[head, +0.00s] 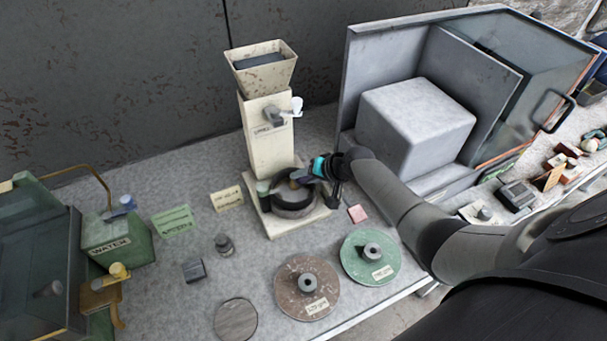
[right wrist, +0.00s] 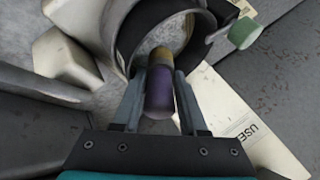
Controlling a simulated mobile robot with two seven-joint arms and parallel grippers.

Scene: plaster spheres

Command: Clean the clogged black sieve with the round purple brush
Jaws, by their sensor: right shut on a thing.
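The black sieve (head: 293,208) is a dark ring on the base of the cream dispenser in the head view. In the right wrist view the sieve (right wrist: 126,38) is a wide black rim at the top, with speckled grey inside it; I cannot tell how clogged it is. My right gripper (head: 299,178) is at the sieve's upper rim. It is shut on the round purple brush (right wrist: 158,95), whose tan end points into the sieve opening. I cannot tell whether that end touches. The brush is mostly hidden in the head view. My left gripper is not in view.
The cream dispenser (head: 262,125) stands behind the sieve. A brown disc (head: 290,300) and a green disc (head: 352,262) lie in front. A grey cabinet (head: 370,60) stands right, a green water box (head: 120,240) left.

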